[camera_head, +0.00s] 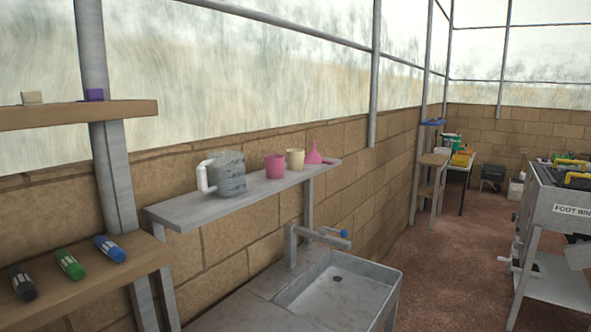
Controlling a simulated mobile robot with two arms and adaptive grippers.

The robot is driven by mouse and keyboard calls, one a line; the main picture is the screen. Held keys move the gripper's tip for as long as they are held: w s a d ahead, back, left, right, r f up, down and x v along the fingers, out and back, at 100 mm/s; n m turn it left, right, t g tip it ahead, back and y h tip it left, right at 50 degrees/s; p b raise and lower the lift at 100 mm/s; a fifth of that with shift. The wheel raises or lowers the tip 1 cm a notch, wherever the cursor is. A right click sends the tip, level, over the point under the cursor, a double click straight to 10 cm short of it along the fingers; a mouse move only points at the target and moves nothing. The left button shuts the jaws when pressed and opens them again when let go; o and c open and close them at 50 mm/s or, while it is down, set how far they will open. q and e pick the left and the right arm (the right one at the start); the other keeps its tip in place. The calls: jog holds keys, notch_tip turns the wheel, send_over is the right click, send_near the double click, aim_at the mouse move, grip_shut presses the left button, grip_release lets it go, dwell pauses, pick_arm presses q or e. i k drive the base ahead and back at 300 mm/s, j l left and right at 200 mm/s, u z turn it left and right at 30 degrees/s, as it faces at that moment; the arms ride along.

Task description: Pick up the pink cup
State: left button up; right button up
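The pink cup (275,166) stands upright on a grey shelf (180,213) against the brick wall. It is between a clear measuring jug (230,175) with a white handle on its left and a cream cup (295,159) on its right. A pink funnel (314,153) sits at the shelf's far end. Neither of my grippers shows in the head view.
Below the shelf is a grey sink (340,288) with a tap (330,238). Wooden shelves at left hold black, green and blue markers (110,249). The reddish floor (450,265) between is clear.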

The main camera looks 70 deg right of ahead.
aim_at(275, 164)
jog(key=z, duration=2.05)
